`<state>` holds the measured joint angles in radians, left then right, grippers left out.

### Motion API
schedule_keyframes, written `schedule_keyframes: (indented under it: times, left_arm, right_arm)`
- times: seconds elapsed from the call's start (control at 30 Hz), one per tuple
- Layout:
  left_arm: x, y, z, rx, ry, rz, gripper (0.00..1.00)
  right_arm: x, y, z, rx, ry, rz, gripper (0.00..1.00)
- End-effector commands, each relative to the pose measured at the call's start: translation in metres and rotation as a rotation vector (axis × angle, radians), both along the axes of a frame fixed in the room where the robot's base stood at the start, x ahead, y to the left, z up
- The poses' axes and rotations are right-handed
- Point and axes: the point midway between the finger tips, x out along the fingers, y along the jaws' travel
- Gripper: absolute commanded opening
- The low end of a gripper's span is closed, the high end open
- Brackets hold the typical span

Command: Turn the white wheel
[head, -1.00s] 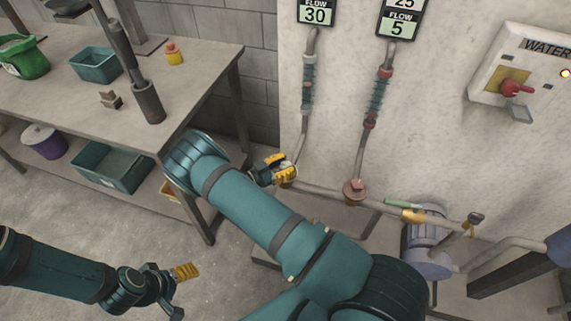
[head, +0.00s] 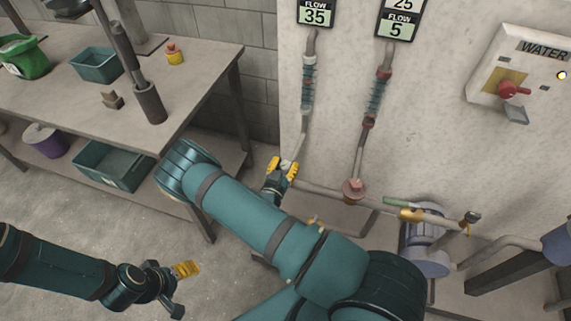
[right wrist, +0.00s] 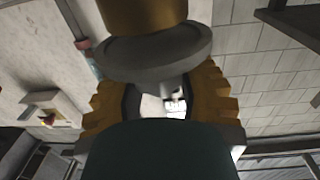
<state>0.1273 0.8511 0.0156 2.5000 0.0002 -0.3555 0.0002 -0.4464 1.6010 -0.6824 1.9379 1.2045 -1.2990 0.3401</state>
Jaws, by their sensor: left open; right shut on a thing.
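The white wheel (head: 287,164) sits at the foot of the left pipe, mostly hidden by my right gripper (head: 282,168). That gripper's yellow fingers are shut on it, one on each side. In the right wrist view a pale part of the wheel (right wrist: 152,105) shows between the fingers of the right gripper (right wrist: 160,98), below a grey round flange (right wrist: 150,50). My left gripper (head: 178,287) is open and empty, low over the floor at the left. The display above the left pipe (head: 316,14) reads FLOW 35.
A red wheel (head: 353,187) is on the pipe to the right, under a display (head: 398,24) reading FLOW 5. A pump (head: 425,245) and a WATER switch box (head: 520,80) are further right. A workbench (head: 205,100) with bins stands at the left.

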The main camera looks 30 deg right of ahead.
Motion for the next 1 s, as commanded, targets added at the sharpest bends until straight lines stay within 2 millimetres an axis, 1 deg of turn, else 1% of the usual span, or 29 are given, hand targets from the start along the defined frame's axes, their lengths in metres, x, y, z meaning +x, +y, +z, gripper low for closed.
schedule_keyframes:
  times: [0.53, 0.57, 0.6, 0.63, 0.67, 1.0]
  left_arm:
    - [-0.0001, 0.0, 0.0003, 0.0, 0.0, 0.0, 0.72]
    - [0.0, 0.0, 0.0003, 0.0, 0.0, 0.0, 0.72]
    - [0.0, 0.0, 0.0003, 0.0, 0.0, 0.0, 0.72]
    - [0.0, 0.0, 0.0003, 0.0, 0.0, 0.0, 0.72]
    - [0.0, 0.0, 0.0003, 0.0, 0.0, 0.0, 0.72]
    - [0.0001, -0.0001, 0.0004, 0.0, 0.0, 0.0, 0.72]
  right_arm:
    - [0.0002, -0.0005, 0.0, -0.001, -0.001, 0.028, 0.04]
    - [0.0002, -0.0005, 0.0, -0.001, -0.001, 0.028, 0.46]
    - [0.0002, -0.0005, 0.0, -0.001, -0.001, 0.028, 0.6]
    - [0.0002, -0.0005, 0.0, -0.001, -0.001, 0.028, 0.7]
    - [0.0002, -0.0004, 0.0, -0.001, -0.001, 0.028, 0.72]
    - [-0.0012, 0.0019, 0.0001, -0.001, -0.001, 0.028, 0.72]
